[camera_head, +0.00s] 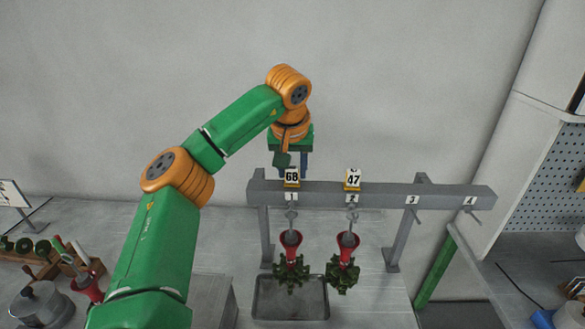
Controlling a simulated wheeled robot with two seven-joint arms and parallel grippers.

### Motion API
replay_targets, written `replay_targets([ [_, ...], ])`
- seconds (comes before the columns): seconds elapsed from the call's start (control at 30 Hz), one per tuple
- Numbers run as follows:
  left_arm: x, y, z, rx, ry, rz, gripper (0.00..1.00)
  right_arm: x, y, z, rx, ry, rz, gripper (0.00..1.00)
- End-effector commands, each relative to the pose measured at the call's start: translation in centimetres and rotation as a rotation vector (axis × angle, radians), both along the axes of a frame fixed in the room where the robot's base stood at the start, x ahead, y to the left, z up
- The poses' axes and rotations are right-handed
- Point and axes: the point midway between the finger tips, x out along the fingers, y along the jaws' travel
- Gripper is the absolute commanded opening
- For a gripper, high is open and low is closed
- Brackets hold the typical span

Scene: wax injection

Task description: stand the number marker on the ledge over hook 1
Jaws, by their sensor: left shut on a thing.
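The number marker "68" (291,177), white with black digits on a yellowish base, is upright at the ledge (383,190) of the grey rail, directly above the label 1. Hook 1 (291,214) hangs below it. My left gripper (291,166) reaches down from above and behind and is shut on this marker. The fingertips are partly hidden, and I cannot tell whether the marker's base touches the ledge. My right gripper is not in view.
Marker "47" (352,180) stands over hook 2 (352,214). Red funnel-shaped pieces with green clusters hang from hooks 1 and 2. Hooks 3 (416,216) and 4 (474,220) are empty. A grey tray (290,316) lies below; a pot (42,306) is at left.

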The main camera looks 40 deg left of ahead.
Motion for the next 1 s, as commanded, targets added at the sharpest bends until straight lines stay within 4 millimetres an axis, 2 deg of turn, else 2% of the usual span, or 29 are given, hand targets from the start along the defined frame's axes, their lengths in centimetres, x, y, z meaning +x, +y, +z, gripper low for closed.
replay_targets([
  [0.3,0.0,0.0,-0.4,-0.001,0.001,0.0,0.0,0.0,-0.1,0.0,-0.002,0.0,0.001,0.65],
  [0.33,0.0,0.0,-0.4,-0.001,0.0,0.0,0.49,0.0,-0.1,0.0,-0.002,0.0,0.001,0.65],
  [0.4,0.0,-0.1,-0.3,-0.001,0.0,0.0,0.68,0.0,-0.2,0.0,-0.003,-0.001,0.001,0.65],
  [0.43,0.0,-0.1,-0.3,-0.001,-0.001,0.0,0.74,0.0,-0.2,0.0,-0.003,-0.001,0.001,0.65],
  [0.77,0.0,-0.1,0.0,-0.001,-0.002,-0.001,0.74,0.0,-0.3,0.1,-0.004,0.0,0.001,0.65],
  [0.87,-0.3,-0.5,1.1,-0.001,-0.005,-0.001,0.74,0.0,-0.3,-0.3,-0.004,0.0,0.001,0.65],
  [1.0,-1.4,-1.4,4.6,-0.001,-0.007,-0.002,0.74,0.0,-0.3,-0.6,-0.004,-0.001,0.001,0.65],
])
